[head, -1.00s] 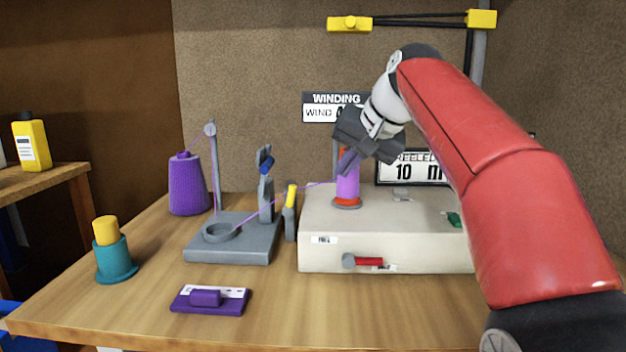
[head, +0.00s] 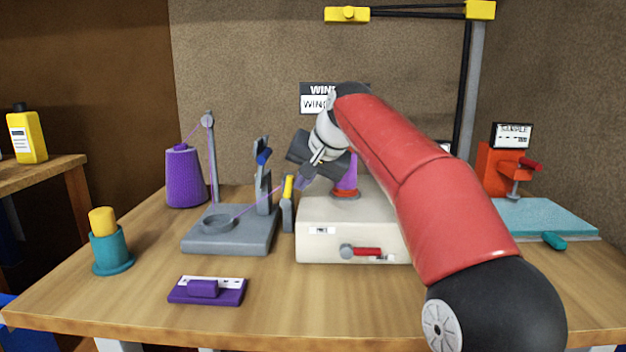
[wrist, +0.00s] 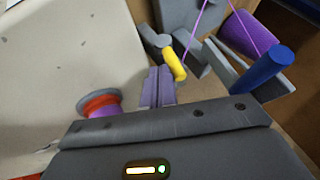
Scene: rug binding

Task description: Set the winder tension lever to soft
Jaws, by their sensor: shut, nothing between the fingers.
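The cream winder box (head: 318,251) stands mid-table, with a red-handled lever (head: 366,251) on its front by a small, unreadable white label. Beside the box's left side is an upright yellow-tipped lever (head: 288,187), which also shows in the wrist view (wrist: 174,64). A blue-tipped lever (head: 264,156) is on the grey stand behind it, also large in the wrist view (wrist: 264,68). I cannot tell which is the tension lever. My gripper (head: 303,181) is shut and empty, close to the yellow-tipped lever; its fingertips (wrist: 159,86) appear just beside it. Contact is unclear.
A purple bobbin (head: 345,178) on the box is partly hidden by my arm. A purple thread cone (head: 184,178), a grey guide base (head: 230,242), a teal-and-yellow pot (head: 111,252) and a purple block (head: 205,290) stand left. A red clamp device (head: 497,168) is at right.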

